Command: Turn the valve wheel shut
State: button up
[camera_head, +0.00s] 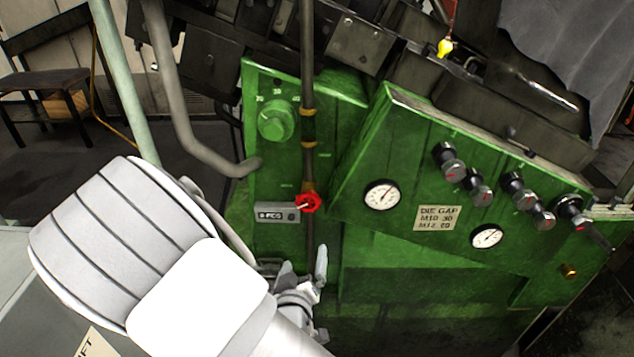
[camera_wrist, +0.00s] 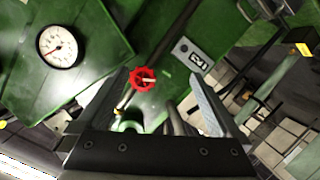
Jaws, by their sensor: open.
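The red valve wheel (camera_head: 308,203) sits on a vertical dark pipe on the front of the green machine. It also shows in the wrist view (camera_wrist: 142,79), ahead of my gripper and between the lines of its two fingers. My gripper (camera_head: 312,272) is below the wheel in the head view, apart from it. In the wrist view the two fingers of my gripper (camera_wrist: 162,98) stand wide apart with nothing held between them. My white arm covers part of the machine's lower left in the head view.
A grey labelled box (camera_head: 277,212) is just left of the wheel. The sloped green panel (camera_head: 400,145) to the right carries gauges (camera_head: 382,195) and several black knobs (camera_head: 449,162). A thick grey pipe (camera_head: 180,130) bends in at the left. A bench (camera_head: 45,85) stands at the far left.

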notch_tip(320, 180, up, 2)
jog(key=n+t, duration=0.2)
jog(key=n+t+b, duration=0.1)
jog(key=b, duration=1.1)
send_near(307, 203)
jog(key=shift+y, duration=0.4)
jog(key=w, duration=0.7)
jog(key=w+d, duration=0.1)
jog(key=w, duration=0.3)
jog(key=shift+w+d+f+p, duration=0.1)
jog(key=shift+w+f+p, duration=0.05)
jog(key=shift+w+p, duration=0.2)
jog(key=c, duration=1.3)
